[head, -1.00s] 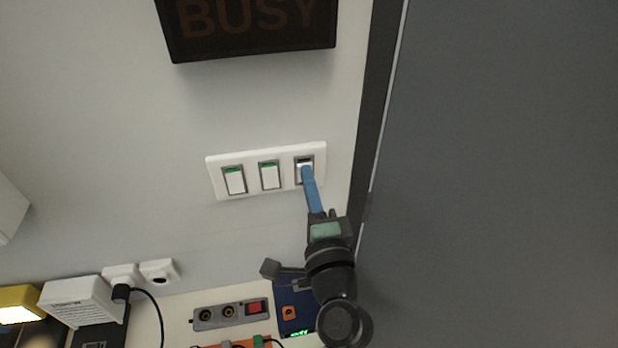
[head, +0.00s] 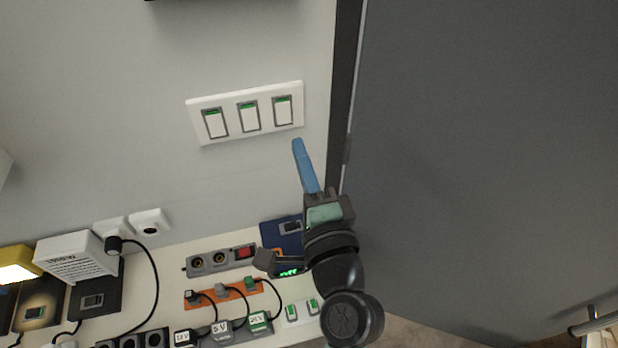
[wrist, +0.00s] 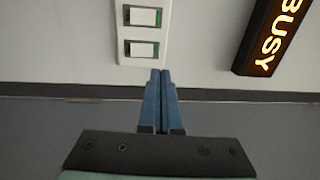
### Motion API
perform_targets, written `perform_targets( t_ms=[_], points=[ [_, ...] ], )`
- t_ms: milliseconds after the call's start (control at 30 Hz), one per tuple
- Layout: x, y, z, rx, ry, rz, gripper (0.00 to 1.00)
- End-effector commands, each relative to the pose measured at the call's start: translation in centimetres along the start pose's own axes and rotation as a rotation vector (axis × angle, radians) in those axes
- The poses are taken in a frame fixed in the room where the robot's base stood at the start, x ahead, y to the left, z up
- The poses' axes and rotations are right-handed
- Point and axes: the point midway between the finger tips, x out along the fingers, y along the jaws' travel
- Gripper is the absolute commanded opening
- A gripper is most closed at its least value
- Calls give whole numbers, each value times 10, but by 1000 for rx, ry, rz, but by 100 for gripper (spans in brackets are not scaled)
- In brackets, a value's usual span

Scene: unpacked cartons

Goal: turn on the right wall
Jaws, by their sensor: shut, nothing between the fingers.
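A white wall plate (head: 193,118) holds three rocker switches, each with a green strip at its top edge. The right switch (head: 283,111) is fully uncovered; in the wrist view it is the lower rocker (wrist: 140,50), with green at its right end. My gripper (head: 297,143) has long blue fingers, pressed together and empty. Its tips are just below the right switch in the head view and apart from it. The wrist view shows the shut fingertips (wrist: 160,73) beside the plate's edge.
A BUSY sign (wrist: 272,35) glows orange above the plate. A grey door (head: 470,150) with a dark frame stands to the right. Below, a bench (head: 170,285) carries plugs, cables and a power strip (head: 222,260). The wall around the plate is clear.

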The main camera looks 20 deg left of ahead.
Motion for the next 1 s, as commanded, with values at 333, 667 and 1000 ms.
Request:
perform_targets(
  t_ms=[333, 667, 1000],
  points=[
    [-35, -7, 0, 1, 1, 0, 0],
    [-35, -8, 0, 1, 0, 0, 0],
    [-27, -29, -7, -109, 20, -22, 0]
  ],
)
